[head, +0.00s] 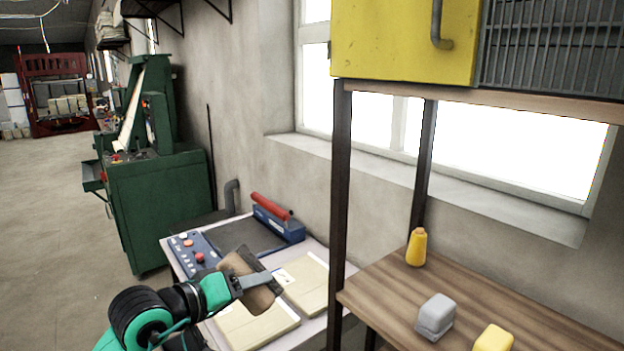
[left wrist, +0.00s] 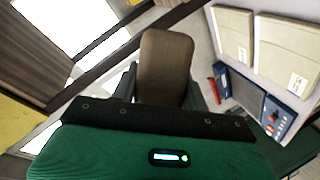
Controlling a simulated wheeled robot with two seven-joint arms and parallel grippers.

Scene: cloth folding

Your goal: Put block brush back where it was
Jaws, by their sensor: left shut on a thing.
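The block brush (head: 262,298), a brown block with rounded corners, is held in the air by my left gripper (head: 254,281) over the white table with the folded cloths. In the left wrist view the brush (left wrist: 165,60) stands out between the two fingers, its broad brown face towards the camera. The left gripper is shut on it. Its bristle side cannot be made out. My right gripper is in neither view.
The white table (head: 318,342) bears beige folded stacks (head: 306,284) and a blue press with a red handle (head: 271,206). To the right, a wooden shelf table (head: 385,287) with dark posts holds a yellow bottle (head: 416,247), a grey block (head: 435,315) and a yellow block (head: 493,339).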

